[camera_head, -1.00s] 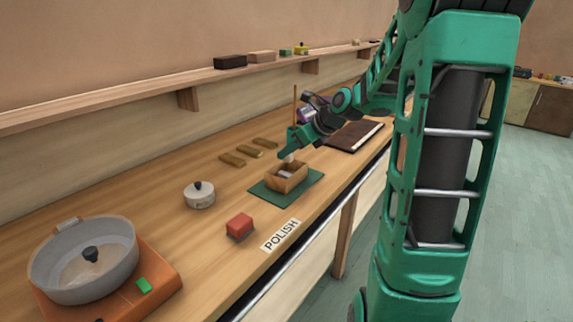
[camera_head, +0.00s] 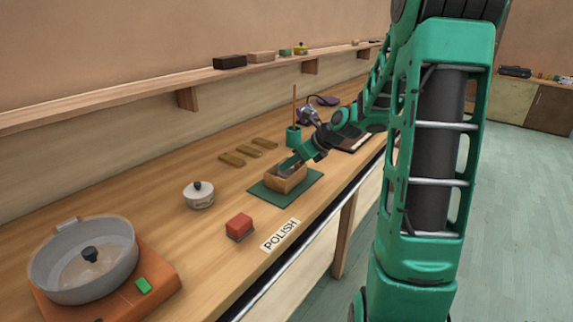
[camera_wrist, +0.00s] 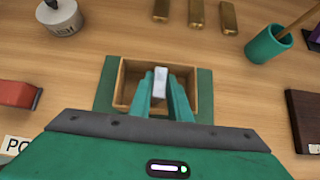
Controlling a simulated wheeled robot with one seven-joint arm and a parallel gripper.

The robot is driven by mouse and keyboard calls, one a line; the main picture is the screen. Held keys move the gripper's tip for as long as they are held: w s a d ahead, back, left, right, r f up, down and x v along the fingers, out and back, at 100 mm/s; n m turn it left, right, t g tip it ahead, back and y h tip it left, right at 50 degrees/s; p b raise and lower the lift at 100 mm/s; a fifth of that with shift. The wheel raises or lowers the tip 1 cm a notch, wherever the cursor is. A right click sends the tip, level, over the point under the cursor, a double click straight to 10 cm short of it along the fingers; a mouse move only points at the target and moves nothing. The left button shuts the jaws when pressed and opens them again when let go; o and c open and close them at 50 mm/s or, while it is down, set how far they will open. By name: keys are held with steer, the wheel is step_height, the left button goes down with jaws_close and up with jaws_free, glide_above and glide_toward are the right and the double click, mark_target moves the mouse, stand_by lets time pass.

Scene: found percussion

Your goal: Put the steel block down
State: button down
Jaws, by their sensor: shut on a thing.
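The steel block (camera_wrist: 160,82) is a pale grey bar between my fingers in the wrist view. My gripper (camera_wrist: 160,84) is shut on it, over the inside of a small open wooden box (camera_wrist: 121,82). In the head view my gripper (camera_head: 292,163) reaches to the box (camera_head: 283,186) from behind and hides part of its opening. I cannot tell whether the block touches the box floor. The box sits on a dark green mat (camera_head: 312,180), and its floor looks otherwise bare.
A red block (camera_head: 239,226), a POLISH label (camera_head: 279,236) and a lidded white pot (camera_head: 199,195) stand nearby. Brass bars (camera_head: 249,151) lie behind. A green cup with a stick (camera_head: 293,136) and a dark book (camera_head: 354,140) are close by. A pan (camera_head: 84,261) sits front left.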

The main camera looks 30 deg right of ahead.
steer(key=shift+f, duration=0.25)
steer(key=c, duration=1.6)
jaws_free()
steer(key=shift+c, duration=0.2)
steer(key=shift+r, duration=0.5)
steer(key=v, duration=1.2)
steer(key=s+a+f+n+g+h, duration=0.1)
steer(key=s+a+f+n+g, duration=0.1)
steer(key=s+n, duration=0.6)
steer(key=s+a+f+n+g+h, duration=0.1)
steer(key=s+a+f+n+g, duration=0.2)
steer(key=s+n, duration=0.6)
steer(key=s+a+f+n+g, duration=0.2)
steer(key=s+a+n+g, duration=0.1)
steer(key=s+n, duration=0.5)
steer(key=s, duration=0.3)
steer(key=shift+s+f+n+h, duration=0.25)
steer(key=shift+f+n+h, duration=0.05)
steer(key=shift+h, duration=0.1)
steer(key=shift+a, duration=0.1)
